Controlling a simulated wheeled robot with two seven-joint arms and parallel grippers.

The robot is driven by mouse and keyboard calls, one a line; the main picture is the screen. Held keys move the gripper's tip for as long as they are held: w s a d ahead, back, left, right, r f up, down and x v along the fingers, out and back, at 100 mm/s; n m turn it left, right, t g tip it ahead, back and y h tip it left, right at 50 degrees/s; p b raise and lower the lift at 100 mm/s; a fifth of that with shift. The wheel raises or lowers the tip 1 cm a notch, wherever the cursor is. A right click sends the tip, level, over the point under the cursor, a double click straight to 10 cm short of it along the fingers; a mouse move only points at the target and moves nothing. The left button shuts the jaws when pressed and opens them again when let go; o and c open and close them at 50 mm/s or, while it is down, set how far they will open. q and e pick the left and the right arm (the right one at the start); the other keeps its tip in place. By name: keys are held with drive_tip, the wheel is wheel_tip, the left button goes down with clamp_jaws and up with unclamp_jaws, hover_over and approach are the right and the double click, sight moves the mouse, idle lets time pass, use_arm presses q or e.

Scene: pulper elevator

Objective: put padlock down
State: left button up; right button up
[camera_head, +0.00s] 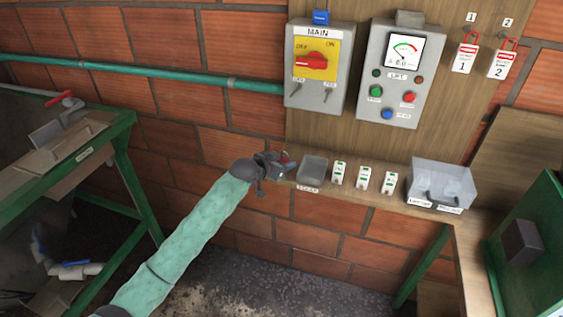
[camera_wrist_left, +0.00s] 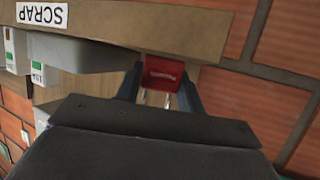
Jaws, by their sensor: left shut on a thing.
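A red padlock (camera_wrist_left: 162,73) with a shiny shackle is between the two fingers of my left gripper (camera_wrist_left: 158,90) in the left wrist view. My left gripper (camera_head: 279,164) is shut on it. In the head view a small red part of the padlock (camera_head: 284,157) shows at the gripper's tip. The gripper is at the left end of the wooden shelf (camera_head: 399,197), just left of the grey scrap tray (camera_head: 313,168). I cannot tell whether the padlock touches the shelf. My right gripper is not in view.
Several small white tagged items (camera_head: 364,178) stand right of the tray, then a clear box (camera_head: 441,181). Above are the main switch box (camera_head: 316,65), the lift panel (camera_head: 397,75) and two hanging red-and-white tags (camera_head: 465,57). A green-framed machine (camera_head: 100,140) stands at left.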

use_arm(q)
drive_tip(key=o, duration=1)
drive_tip(key=shift+o, duration=0.2)
